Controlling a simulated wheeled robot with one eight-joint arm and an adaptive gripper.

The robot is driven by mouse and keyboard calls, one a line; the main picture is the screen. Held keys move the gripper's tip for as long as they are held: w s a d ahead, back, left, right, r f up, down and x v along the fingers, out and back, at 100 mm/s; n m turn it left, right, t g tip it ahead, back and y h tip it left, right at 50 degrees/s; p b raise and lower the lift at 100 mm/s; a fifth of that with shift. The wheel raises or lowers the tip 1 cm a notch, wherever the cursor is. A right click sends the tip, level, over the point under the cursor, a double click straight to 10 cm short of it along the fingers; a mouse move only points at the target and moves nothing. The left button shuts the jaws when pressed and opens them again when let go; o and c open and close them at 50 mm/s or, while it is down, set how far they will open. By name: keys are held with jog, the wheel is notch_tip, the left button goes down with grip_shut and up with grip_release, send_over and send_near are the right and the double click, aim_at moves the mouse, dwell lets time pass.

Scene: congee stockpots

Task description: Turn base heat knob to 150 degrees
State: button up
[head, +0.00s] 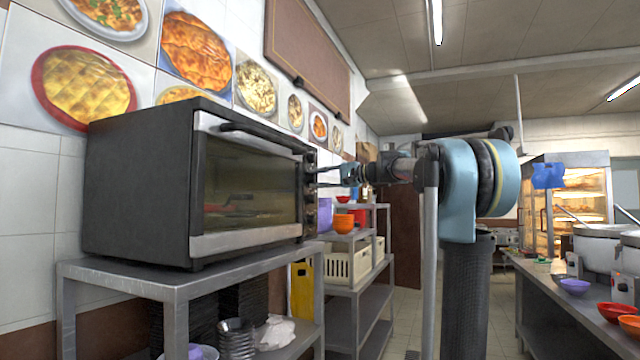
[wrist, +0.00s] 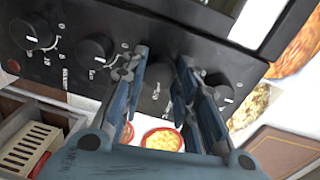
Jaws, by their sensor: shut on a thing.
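The black countertop oven (head: 145,185) stands on a metal shelf at the left in the head view, with its control panel along the right side of the front. My gripper (head: 318,176) reaches that panel from the right. In the wrist view, several round black knobs sit in a row on the dark panel (wrist: 70,70). My gripper (wrist: 161,60) is shut on one knob (wrist: 157,82), with a finger on each side of it. The fingers partly cover this knob. The printed labels are too small to read, so I cannot tell its name or setting.
Another knob (wrist: 221,88) is close beside the right finger, and one (wrist: 95,49) is left of the left finger. The oven's glass door (head: 245,185) is shut. A shelf with a cream crate (head: 348,264) and an orange bowl (head: 343,223) stands behind.

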jog(key=shift+w+m, duration=0.1)
jog(key=shift+m, duration=0.5)
jog(key=o, duration=1.1)
jog(key=shift+w+f, duration=0.1)
jog(key=shift+d, duration=0.1)
jog(key=v, duration=1.2)
